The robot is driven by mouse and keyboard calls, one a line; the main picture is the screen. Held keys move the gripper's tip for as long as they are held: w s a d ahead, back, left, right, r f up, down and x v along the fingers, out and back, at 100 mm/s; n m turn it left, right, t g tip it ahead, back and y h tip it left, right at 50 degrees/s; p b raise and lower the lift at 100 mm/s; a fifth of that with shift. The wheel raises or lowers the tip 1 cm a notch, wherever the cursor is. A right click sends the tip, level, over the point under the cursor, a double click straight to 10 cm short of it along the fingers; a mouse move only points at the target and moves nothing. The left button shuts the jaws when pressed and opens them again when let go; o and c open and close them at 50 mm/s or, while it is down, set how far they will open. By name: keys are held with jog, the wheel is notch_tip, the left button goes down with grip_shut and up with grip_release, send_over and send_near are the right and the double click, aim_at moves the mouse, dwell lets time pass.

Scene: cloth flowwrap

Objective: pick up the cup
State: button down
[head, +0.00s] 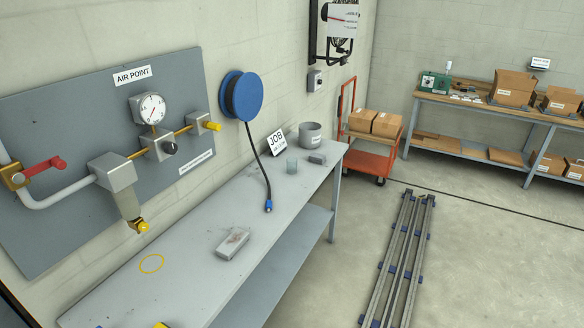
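A small translucent grey-green cup (292,167) stands upright on the grey workbench (198,262), toward its far end. It is small in the head view, and I cannot tell whether anything is inside it. A larger grey round container (310,135) stands behind it and to its right. My gripper is not in view.
A grey block (317,159) sits close right of the cup, and a JOB sign (277,142) stands behind it. A hose hangs from the blue reel (241,96) to a connector (268,206) nearer on the bench. A grey box (233,243) lies nearer still. Floor rails (402,260) run right of the bench.

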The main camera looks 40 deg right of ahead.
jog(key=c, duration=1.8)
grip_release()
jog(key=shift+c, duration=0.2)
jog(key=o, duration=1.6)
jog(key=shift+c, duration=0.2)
